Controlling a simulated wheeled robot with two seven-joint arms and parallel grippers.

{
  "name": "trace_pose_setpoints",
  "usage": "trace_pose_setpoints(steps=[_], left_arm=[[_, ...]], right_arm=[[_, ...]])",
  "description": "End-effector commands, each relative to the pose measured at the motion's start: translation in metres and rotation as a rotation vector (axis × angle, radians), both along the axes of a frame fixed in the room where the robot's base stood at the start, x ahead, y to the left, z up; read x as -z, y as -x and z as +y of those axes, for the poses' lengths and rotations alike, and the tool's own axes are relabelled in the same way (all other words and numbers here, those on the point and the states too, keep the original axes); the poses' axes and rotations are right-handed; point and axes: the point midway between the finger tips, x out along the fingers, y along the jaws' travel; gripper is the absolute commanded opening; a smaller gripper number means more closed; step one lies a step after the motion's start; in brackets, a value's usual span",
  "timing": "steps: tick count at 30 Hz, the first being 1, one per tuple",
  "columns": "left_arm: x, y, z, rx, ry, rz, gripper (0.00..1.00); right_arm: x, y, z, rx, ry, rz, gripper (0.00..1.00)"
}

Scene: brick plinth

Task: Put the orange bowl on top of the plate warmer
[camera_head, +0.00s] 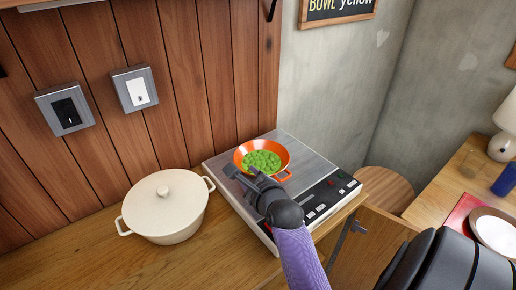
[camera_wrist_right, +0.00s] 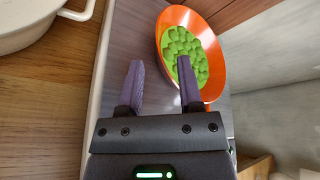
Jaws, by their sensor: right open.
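The orange bowl (camera_head: 282,171), filled with green round pieces (camera_head: 262,160), sits upright on the flat grey top of the plate warmer (camera_head: 222,166). The bowl also shows in the right wrist view (camera_wrist_right: 217,62). My right gripper (camera_head: 241,174) is open at the bowl's near-left side. In the right wrist view its fingers (camera_wrist_right: 158,66) lie on either side of the bowl's near rim, one overlapping the green pieces and one outside. I cannot tell whether either finger touches the bowl. My left gripper is not in view.
A cream lidded pot (camera_head: 165,205) stands on the wooden counter (camera_head: 85,258) left of the warmer. A wall with two switches (camera_head: 65,108) rises behind. A round wooden stool (camera_head: 385,188) and a table with a lamp (camera_head: 503,140) are at right.

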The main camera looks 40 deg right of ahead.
Motion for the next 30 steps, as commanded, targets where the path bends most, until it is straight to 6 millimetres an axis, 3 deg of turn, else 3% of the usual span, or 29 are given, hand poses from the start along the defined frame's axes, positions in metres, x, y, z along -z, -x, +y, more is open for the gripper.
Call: trace_pose_setpoints(steps=[3,9,24,26,30], left_arm=[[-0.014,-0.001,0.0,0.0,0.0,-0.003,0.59],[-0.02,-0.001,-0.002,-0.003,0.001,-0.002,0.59],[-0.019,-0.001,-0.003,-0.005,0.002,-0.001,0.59],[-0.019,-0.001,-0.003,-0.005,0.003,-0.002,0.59],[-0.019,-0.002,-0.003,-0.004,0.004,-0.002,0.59]], right_arm=[[-0.014,0.027,0.009,0.001,-0.001,0.0,0.46],[-0.02,0.051,0.018,0.001,0.0,0.001,0.46],[-0.019,0.054,0.021,-0.014,0.018,0.015,0.46],[-0.014,0.056,0.03,-0.083,0.102,0.083,0.46],[0.01,0.076,0.081,-0.51,0.579,0.42,0.46]])
